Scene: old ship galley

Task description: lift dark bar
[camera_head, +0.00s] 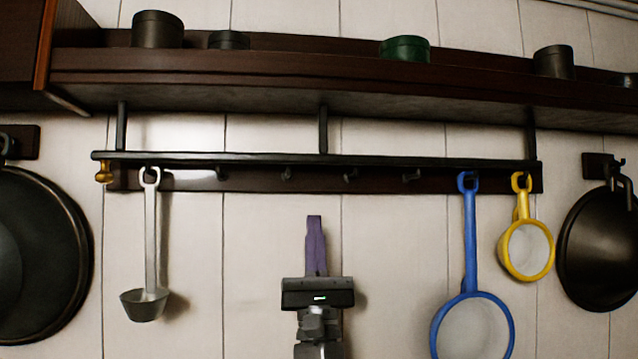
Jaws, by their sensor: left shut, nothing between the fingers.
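The dark bar (400,161) runs level across the front of the wall rack, just above the hooks and the tops of the hanging utensils. A brass knob (104,172) hangs under its left end. My left gripper (315,222) is below the middle of the bar, its purple fingers pointing up and closed together with nothing between them. A gap shows between its fingertips and the bar in the picture; the depth to the wall is hard to judge. My right gripper is not in view.
A grey ladle (151,240) hangs at the left of the rack. A blue strainer (470,235) and a yellow strainer (522,215) hang at the right. Dark pans (35,255) (595,250) flank the rack. A shelf (290,75) with tins is above. The middle hooks are empty.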

